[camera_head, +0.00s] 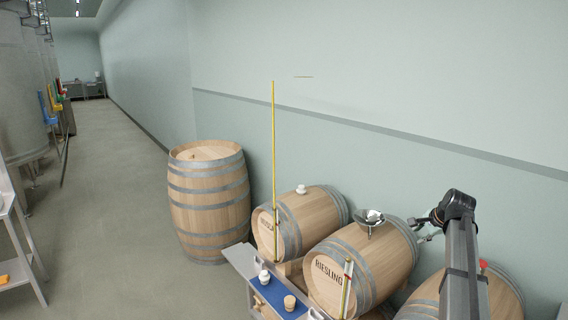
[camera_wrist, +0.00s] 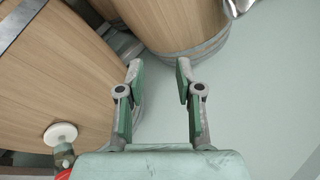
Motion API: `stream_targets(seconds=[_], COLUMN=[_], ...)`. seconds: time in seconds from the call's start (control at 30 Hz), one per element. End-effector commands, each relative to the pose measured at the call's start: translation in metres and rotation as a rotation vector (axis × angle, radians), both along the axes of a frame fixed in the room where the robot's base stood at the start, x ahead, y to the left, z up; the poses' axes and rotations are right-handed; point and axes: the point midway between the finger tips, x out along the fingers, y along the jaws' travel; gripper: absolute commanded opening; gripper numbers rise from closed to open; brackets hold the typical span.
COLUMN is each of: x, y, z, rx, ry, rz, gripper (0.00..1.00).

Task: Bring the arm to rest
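My gripper (camera_wrist: 158,80) shows in the wrist view with its two fingers apart and nothing between them. In the head view, my gripper (camera_head: 421,230) is at the upper right side of the Riesling barrel (camera_head: 375,255), close to a metal funnel (camera_head: 369,217) on top of that barrel. I cannot tell whether the gripper touches the barrel. My arm comes in from the lower right and bends at a dark joint above the barrels.
More barrels lie to the left (camera_head: 318,218) and right (camera_head: 503,298). An upright barrel (camera_head: 208,200) stands farther left. A yellow rod (camera_head: 274,150) rises before the left lying barrel. A blue mat (camera_head: 277,293) carries small items. The wall is close behind; the aisle (camera_head: 110,200) is clear.

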Motion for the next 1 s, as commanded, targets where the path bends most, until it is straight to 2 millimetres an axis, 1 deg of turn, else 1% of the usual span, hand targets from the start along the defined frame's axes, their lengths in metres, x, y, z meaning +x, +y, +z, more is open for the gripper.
stream_targets(seconds=[0.37,0.47,0.57,0.67,0.7,0.77,0.8,0.87,0.9,0.97,1.0], x=[-0.026,-0.038,-0.056,-0.084,-0.098,-0.121,-0.138,-0.164,-0.182,-0.209,-0.227], y=[0.062,0.084,0.111,0.146,0.162,0.185,0.200,0.220,0.233,0.250,0.260], z=[-0.078,-0.104,-0.137,-0.178,-0.196,-0.223,-0.240,-0.263,-0.278,-0.297,-0.309], rx=[-0.087,-0.118,-0.157,-0.208,-0.232,-0.269,-0.293,-0.328,-0.352,-0.383,-0.402], ry=[0.075,0.101,0.135,0.178,0.198,0.228,0.248,0.277,0.297,0.322,0.339], rz=[0.178,0.244,0.333,0.456,0.515,0.611,0.677,0.777,0.844,0.943,1.009], gripper=[0.35,0.35,0.35,0.35,0.35,0.35,0.35,0.35,0.35,0.35,0.35])
